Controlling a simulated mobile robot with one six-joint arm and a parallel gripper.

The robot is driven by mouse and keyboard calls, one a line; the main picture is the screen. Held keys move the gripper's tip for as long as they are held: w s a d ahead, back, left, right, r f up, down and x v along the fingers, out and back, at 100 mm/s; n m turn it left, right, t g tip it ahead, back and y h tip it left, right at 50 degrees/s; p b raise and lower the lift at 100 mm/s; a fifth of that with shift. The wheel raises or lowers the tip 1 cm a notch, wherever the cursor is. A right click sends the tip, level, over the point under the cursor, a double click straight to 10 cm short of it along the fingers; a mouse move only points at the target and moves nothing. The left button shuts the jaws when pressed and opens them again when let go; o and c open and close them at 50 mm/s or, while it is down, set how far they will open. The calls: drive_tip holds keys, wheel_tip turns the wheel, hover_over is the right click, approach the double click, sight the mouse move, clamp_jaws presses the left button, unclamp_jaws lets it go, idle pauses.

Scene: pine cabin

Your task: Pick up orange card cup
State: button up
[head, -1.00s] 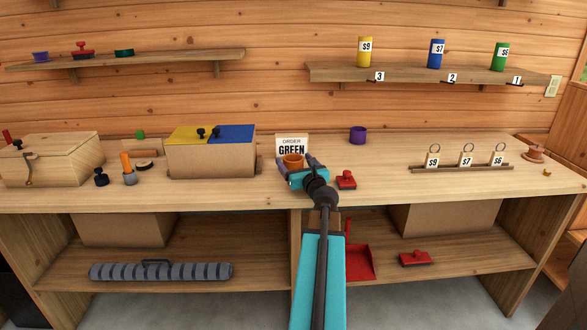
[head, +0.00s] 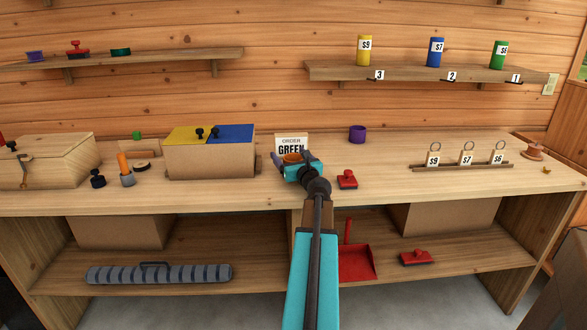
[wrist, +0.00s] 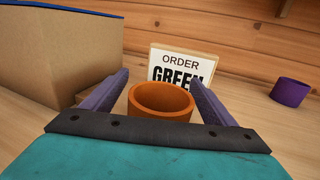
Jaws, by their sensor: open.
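The orange card cup (wrist: 160,104) stands upright on the bench in front of the order card (wrist: 182,66), which reads GREEN. In the head view the cup (head: 291,157) is partly hidden by my gripper (head: 297,161). In the wrist view my gripper (wrist: 161,95) is open, with one purple-grey finger on each side of the cup. The cup sits between the fingers, with a small gap visible on each side. The cup's lower part is hidden behind the gripper's dark front edge.
A cardboard box with yellow and blue lids (head: 211,155) stands close on the left. A purple cup (head: 357,134) is at the back right. A red-handled stamp (head: 347,179) lies right of my gripper. The bench between stamp and tag rack (head: 462,167) is clear.

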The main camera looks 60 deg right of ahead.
drive_tip(key=c, duration=1.1)
drive_tip(key=shift+s+r, duration=0.1)
drive_tip(key=shift+r, duration=0.05)
drive_tip(key=shift+r, duration=0.6)
wheel_tip(320, 180, up, 2)
drive_tip(key=shift+r+p, duration=0.1)
drive_tip(key=shift+p, duration=0.5)
drive_tip(key=s+a, duration=0.1)
drive_tip(key=s, duration=0.3)
drive_tip(key=s+a, duration=0.2)
drive_tip(key=s, duration=0.2)
drive_tip(key=s+a, duration=0.1)
drive_tip(key=s, duration=0.4)
drive_tip(key=shift+a+r+b, duration=0.35)
drive_tip(key=shift+a, duration=0.05)
drive_tip(key=shift+s+a+b, duration=0.1)
drive_tip(key=shift+s+b, duration=0.1)
drive_tip(key=shift+b, duration=0.5)
drive_tip(key=b, duration=0.1)
drive_tip(key=s+b, duration=0.1)
drive_tip(key=b, duration=0.1)
drive_tip(key=shift+s+a+r, duration=0.2)
drive_tip(key=shift+s+a, duration=0.05)
drive_tip(key=shift+a, duration=0.05)
